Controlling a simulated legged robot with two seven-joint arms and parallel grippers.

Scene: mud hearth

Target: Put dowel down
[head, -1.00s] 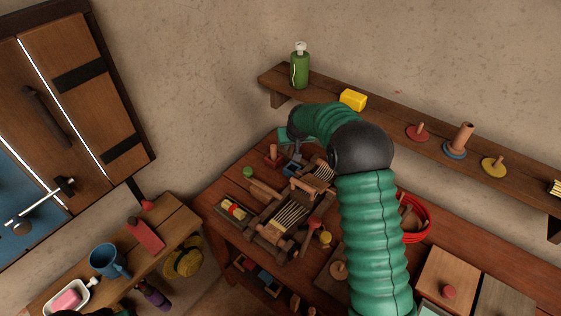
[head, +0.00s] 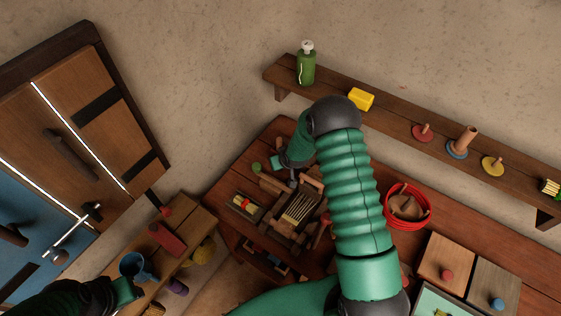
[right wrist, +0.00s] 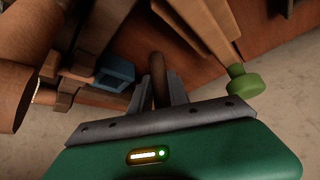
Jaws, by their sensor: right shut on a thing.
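A dark brown dowel (right wrist: 157,68) stands between the two grey fingers of my right gripper (right wrist: 161,92) in the right wrist view. The fingers are shut on it. In the head view my right gripper (head: 293,178) points down over the back left of the wooden workbench (head: 268,140), just behind a wooden rack of thin sticks (head: 300,207). The dowel is too hidden there to make out, and I cannot tell whether it touches the bench. My left gripper (head: 122,292) shows only partly at the lower left, near a blue mug, and its fingers are not clear.
A green knob (right wrist: 244,82) and a blue block (right wrist: 115,74) lie close to the fingers. A wall shelf (head: 390,115) runs behind. A small bench (head: 198,215) with a blue mug (head: 137,266) is left.

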